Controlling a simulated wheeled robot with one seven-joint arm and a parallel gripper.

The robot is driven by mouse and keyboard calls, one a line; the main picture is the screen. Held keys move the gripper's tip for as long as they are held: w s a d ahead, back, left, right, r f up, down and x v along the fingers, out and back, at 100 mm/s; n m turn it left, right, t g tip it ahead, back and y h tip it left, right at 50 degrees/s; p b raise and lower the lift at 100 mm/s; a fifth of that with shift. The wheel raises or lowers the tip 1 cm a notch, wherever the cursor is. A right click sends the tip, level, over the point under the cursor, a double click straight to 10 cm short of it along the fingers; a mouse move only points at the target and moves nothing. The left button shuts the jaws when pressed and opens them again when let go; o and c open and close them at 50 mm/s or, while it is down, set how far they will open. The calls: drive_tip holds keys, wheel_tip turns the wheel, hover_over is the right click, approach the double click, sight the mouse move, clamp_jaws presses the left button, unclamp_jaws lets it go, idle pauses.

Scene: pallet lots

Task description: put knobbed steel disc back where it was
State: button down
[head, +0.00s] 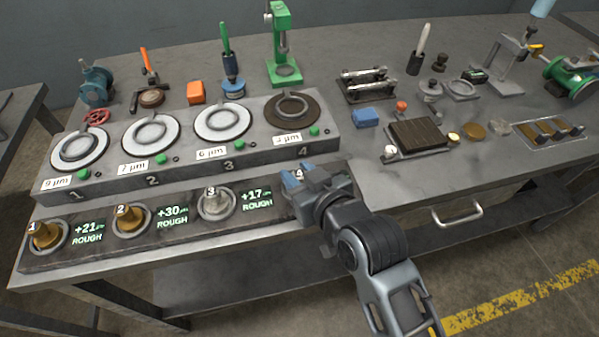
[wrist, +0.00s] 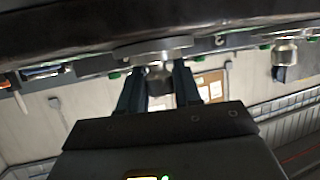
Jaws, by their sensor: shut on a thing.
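A steel knobbed disc marked 4 (head: 298,174) is at the right end of the front rack (head: 150,252). My gripper (head: 296,180) is shut on its knob and hides most of it. In the wrist view the knob (wrist: 160,80) sits between my two fingers, with the wide disc (wrist: 152,48) beyond it. I cannot tell whether the disc rests in its seat or is just above it. Another steel knobbed disc, marked 3 (head: 215,203), stands in the rack to the left; brass ones marked 1 (head: 46,236) and 2 (head: 130,220) stand further left.
Behind the rack is a raised block (head: 190,158) with numbered round plates; three are white, and plate 4 (head: 292,108) is dark. Rack displays beside 1, 2 and 3 read ROUGH. A green stand (head: 284,45) is behind. A dark wooden block (head: 418,134) and small discs lie right.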

drive_tip(key=shift+f, duration=0.15)
drive_tip(key=c, duration=0.8)
unclamp_jaws()
drive_tip(key=shift+r, duration=0.3)
drive_tip(key=b+v, duration=0.1)
drive_tip(key=v, duration=1.1)
drive_tip(key=shift+d+f, duration=0.1)
